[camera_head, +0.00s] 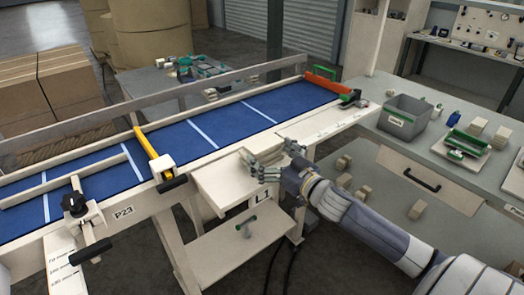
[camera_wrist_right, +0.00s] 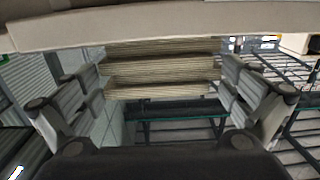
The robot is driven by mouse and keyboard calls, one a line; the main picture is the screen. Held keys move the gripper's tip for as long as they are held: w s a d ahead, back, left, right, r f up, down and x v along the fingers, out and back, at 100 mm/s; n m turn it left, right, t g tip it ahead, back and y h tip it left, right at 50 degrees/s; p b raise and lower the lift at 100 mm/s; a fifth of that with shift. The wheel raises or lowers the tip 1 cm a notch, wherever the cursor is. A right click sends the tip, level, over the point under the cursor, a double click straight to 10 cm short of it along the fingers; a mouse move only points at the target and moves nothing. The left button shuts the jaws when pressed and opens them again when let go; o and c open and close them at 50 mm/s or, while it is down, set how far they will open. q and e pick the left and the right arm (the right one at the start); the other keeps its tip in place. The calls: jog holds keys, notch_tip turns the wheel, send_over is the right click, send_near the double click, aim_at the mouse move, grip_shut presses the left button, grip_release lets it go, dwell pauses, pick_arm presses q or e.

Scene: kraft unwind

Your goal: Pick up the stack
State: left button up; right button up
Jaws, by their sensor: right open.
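In the right wrist view a stack (camera_wrist_right: 160,75) of layered tan sheets or pads lies between the two fingers of my right gripper (camera_wrist_right: 160,100). Gaps show between its layers, and its upper part is partly hidden by a pale beam. In the head view my right gripper (camera_head: 262,163) is open, at the front edge of the blue-topped table, over a pale shelf (camera_head: 220,185). The stack is hard to make out in the head view beside the fingers. Whether the fingers touch it I cannot tell. My left gripper is not in view.
The long blue table (camera_head: 205,130) has a yellow-and-white bar (camera_head: 150,150) and an orange end piece (camera_head: 322,84). A pale beam (camera_wrist_right: 160,22) crosses above my gripper.

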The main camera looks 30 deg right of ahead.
aim_at(268, 152)
jog(key=shift+w+a+p, duration=0.15)
jog(key=shift+w+p, duration=0.2)
jog(key=shift+w, duration=1.4)
jog(key=shift+c, duration=0.2)
jog(key=c, duration=0.8)
jog(key=shift+r, duration=0.1)
